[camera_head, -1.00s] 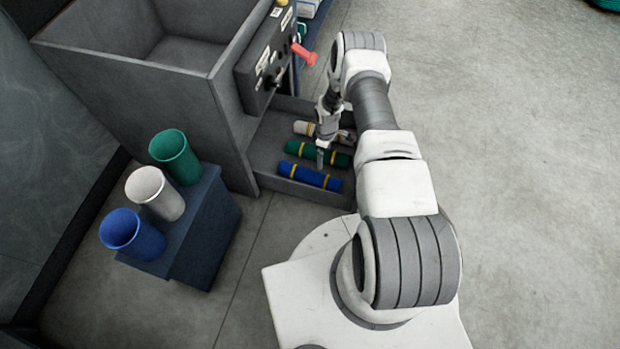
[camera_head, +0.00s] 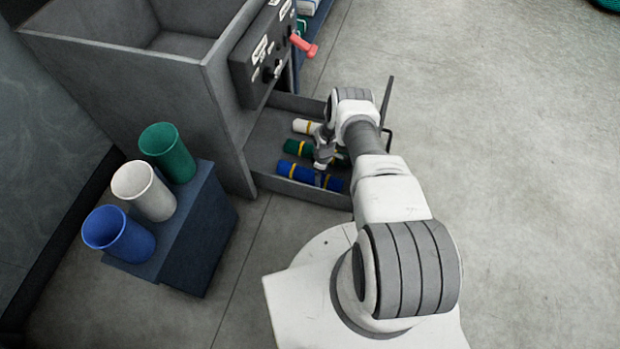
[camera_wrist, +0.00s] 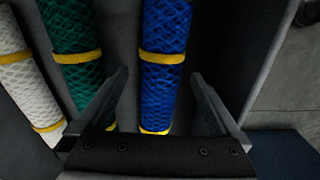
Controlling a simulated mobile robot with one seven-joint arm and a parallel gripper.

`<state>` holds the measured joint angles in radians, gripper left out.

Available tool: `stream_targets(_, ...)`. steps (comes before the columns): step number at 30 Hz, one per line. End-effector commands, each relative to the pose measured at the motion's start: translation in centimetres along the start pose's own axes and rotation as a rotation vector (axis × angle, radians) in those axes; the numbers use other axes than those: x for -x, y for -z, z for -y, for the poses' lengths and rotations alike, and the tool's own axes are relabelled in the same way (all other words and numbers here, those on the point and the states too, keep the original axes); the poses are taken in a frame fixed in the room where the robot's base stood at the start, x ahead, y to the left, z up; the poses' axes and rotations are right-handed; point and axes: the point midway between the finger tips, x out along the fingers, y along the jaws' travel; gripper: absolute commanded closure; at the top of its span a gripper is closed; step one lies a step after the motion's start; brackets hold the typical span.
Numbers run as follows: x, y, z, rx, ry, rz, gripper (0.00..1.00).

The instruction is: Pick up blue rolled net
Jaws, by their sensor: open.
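The blue rolled net (camera_head: 297,172) with yellow bands lies in the open drawer, nearest the drawer's front-left wall in the head view. In the wrist view the blue rolled net (camera_wrist: 165,85) runs between the two open fingers of my gripper (camera_wrist: 160,92), with a gap on each side. My gripper (camera_head: 322,175) is over the middle of the blue net, pointing down, and holds nothing. A green rolled net (camera_head: 298,148) lies beside it, and it also shows in the wrist view (camera_wrist: 75,35). The left finger overlaps the green net's edge in view.
A white rolled net (camera_head: 304,126) lies beyond the green one in the drawer (camera_head: 262,150). Blue (camera_head: 118,235), white (camera_head: 146,192) and green (camera_head: 168,153) cups stand on a dark block at left. A control panel with a red handle (camera_head: 303,44) is above the drawer. Floor at right is clear.

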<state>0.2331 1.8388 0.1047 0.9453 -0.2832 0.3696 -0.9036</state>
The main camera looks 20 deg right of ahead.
Motion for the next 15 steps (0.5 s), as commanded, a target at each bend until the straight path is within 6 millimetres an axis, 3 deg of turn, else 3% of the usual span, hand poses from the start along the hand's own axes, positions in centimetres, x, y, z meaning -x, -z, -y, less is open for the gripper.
stream_targets(1, -1.4, 0.1, 0.2, 0.0, 0.001, 0.0, 0.0)
stream_targets(6, -2.9, 0.1, 0.1, -0.001, 0.0, 0.0, 0.0)
stream_targets(14, -3.0, 0.1, 0.1, 0.0, 0.0, 0.0, 0.0)
stream_targets(15, -3.0, 0.1, 0.1, 0.0, 0.0, 0.0, 0.05)
